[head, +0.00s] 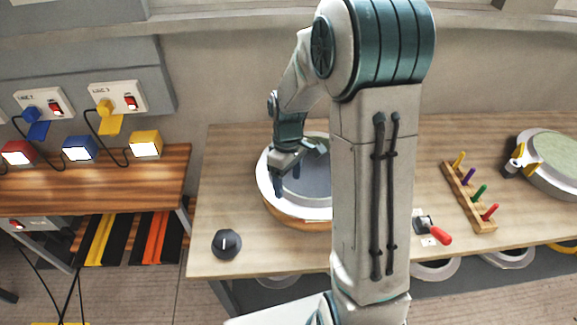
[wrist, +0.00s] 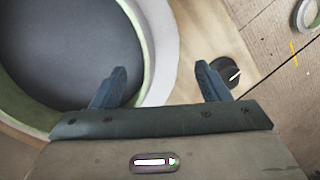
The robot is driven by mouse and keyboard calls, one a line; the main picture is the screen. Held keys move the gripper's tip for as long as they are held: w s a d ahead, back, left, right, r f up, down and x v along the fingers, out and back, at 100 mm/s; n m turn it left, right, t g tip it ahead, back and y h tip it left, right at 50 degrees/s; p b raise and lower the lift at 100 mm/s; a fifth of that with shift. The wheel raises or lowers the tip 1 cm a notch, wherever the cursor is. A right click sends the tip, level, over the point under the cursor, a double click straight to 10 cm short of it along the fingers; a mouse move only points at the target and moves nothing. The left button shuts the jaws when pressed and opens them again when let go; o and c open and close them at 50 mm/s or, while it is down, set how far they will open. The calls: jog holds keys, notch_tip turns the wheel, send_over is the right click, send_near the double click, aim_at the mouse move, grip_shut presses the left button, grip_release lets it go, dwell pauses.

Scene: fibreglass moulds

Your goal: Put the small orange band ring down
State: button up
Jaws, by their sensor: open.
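A round white-rimmed mould (head: 265,190) with a grey inner face sits on the wooden table, partly hidden behind my arm. An orange-brown band (head: 297,221) shows along its lower front side; I cannot tell whether this is the small orange band ring. My gripper (head: 299,170) is over the mould's left part, fingers apart. In the wrist view my gripper (wrist: 160,82) is open with nothing held between its fingers. The left finger overlaps the pale rim (wrist: 158,45) in the picture; contact cannot be told.
A black knob (head: 227,244) stands at the table's front left. To the right are a red-handled clamp (head: 434,231), a rack of coloured pegs (head: 468,197) and another round mould (head: 556,158). Rings (head: 510,256) show below the table edge.

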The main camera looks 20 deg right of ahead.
notch_tip(320, 180, up, 6)
jog(key=s+r+m+t, duration=0.2)
jog(key=s+r+m, duration=0.2)
jog(key=s, duration=0.4)
jog(key=s+r+m+t, duration=0.3)
jog(key=s+r+m, duration=0.1)
jog(key=s, duration=0.3)
jog(key=shift+s+r+t+h+b, duration=0.3)
jog(key=shift+s+r, duration=0.1)
jog(key=shift+r, duration=0.4)
